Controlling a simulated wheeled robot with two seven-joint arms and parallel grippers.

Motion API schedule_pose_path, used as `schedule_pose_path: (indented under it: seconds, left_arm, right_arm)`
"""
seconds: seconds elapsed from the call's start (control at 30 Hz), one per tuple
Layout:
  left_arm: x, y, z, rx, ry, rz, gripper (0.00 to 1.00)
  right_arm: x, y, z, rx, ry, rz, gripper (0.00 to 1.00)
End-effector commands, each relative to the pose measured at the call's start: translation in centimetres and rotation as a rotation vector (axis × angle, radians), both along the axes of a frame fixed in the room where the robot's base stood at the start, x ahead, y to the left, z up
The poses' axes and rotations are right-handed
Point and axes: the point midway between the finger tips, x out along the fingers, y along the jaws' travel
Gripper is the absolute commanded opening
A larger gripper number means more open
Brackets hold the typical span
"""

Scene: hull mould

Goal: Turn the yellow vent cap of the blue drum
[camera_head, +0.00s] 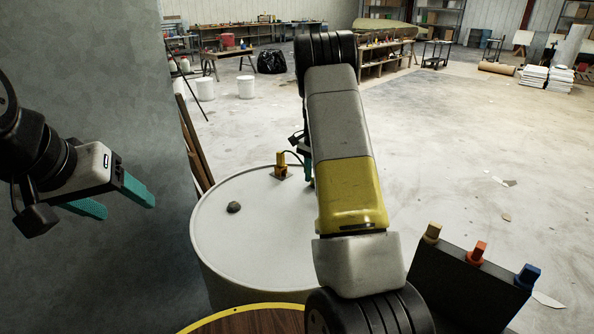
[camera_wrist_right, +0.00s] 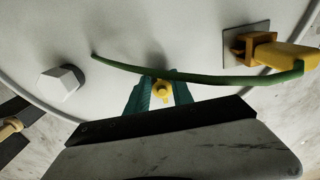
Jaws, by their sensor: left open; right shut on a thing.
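The drum (camera_head: 265,235) has a pale grey-white top and side in the head view; I see no blue on it. The small yellow vent cap (camera_wrist_right: 162,87) sits on the drum top (camera_wrist_right: 205,30) in the right wrist view. My right gripper (camera_wrist_right: 160,92) is shut on the cap, a teal finger on each side. In the head view my right arm hides the cap; only a bit of teal finger (camera_head: 308,171) shows. My left gripper (camera_head: 120,202) is open and empty, left of the drum, before a grey wall.
A yellow fitting (camera_head: 281,166) stands on the drum top; a green cord (camera_wrist_right: 200,76) runs from it past the cap. A grey plug (camera_head: 233,207) is also there. A black box (camera_head: 462,285) with coloured pieces stands at right. A wood-topped round thing (camera_head: 255,322) is in front.

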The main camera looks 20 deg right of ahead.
Motion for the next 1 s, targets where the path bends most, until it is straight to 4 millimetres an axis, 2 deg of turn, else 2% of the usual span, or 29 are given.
schedule_pose_path:
  seconds: [0.17, 0.2, 0.3, 0.67, 1.0]
  left_arm:
    - [0.0, 0.0, 0.0, 0.0, 0.0, 0.0, 0.64]
    - [0.0, 0.0, 0.0, 0.0, 0.0, 0.0, 0.64]
    - [0.0, 0.0, 0.0, 0.0, 0.0, 0.0, 0.64]
    - [0.0, 0.0, 0.0, 0.0, 0.0, 0.0, 0.64]
    - [0.0, 0.0, 0.0, 0.0, 0.0, 0.0, 0.64]
  right_arm:
    - [0.1, -0.1, 0.1, -0.002, -0.005, -0.001, 0.0]
    - [0.1, -0.1, 0.1, -0.002, -0.005, -0.001, 0.34]
    - [0.1, -0.1, 0.1, -0.001, -0.004, -0.001, 0.49]
    - [0.1, 0.0, 0.6, -0.001, -0.003, 0.0, 0.49]
    - [0.1, 0.0, 6.0, 0.0, -0.006, 0.0, 0.49]
